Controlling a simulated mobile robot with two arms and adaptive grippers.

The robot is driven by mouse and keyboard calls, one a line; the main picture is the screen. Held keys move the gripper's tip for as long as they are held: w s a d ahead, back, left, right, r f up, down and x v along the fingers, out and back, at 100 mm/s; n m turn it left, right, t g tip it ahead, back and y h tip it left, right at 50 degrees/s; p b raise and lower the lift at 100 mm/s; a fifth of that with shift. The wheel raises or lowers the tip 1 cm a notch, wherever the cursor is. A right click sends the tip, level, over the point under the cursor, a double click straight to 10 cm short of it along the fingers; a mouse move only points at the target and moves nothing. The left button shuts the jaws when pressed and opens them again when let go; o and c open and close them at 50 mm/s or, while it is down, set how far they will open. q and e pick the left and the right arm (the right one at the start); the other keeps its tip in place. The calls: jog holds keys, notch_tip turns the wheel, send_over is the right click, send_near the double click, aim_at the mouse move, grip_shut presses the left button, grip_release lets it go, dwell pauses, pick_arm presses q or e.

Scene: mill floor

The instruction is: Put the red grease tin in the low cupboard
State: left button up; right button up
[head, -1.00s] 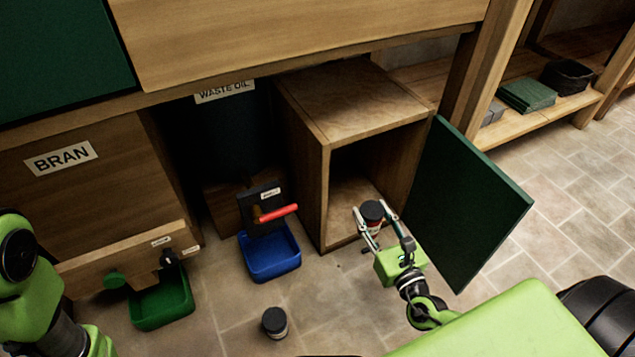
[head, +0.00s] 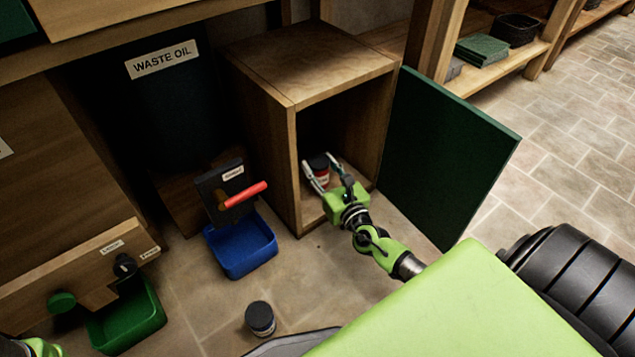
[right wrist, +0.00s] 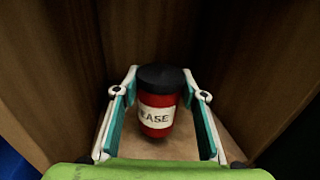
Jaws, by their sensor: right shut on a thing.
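The red grease tin (head: 319,168), with a black lid and a white label, is inside the open low cupboard (head: 305,68). It also shows upright in the right wrist view (right wrist: 158,118), with part of the word GREASE readable. My right gripper (head: 328,176) reaches in through the cupboard's front and is shut on the tin, one finger on each side. I cannot tell whether the tin's base touches the cupboard floor. The green cupboard door (head: 450,155) stands wide open to the right.
A dark tin (head: 260,318) stands on the floor in front. A blue bin (head: 242,248) sits left of the cupboard, below a red-handled part (head: 246,194). A green bin (head: 128,318) is farther left. A WASTE OIL sign (head: 160,58) hangs behind.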

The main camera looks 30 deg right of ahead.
aim_at(317, 175)
jog(key=shift+w+f, duration=0.3)
jog(key=shift+f, duration=0.05)
jog(key=f+b, duration=0.2)
jog(key=b, duration=0.1)
jog(key=f+b, duration=0.1)
jog(key=shift+w+f, duration=0.25)
jog(key=shift+f, duration=0.1)
jog(key=shift+r, duration=0.15)
jog(key=o, duration=1.3)
jog(key=shift+o, duration=0.2)
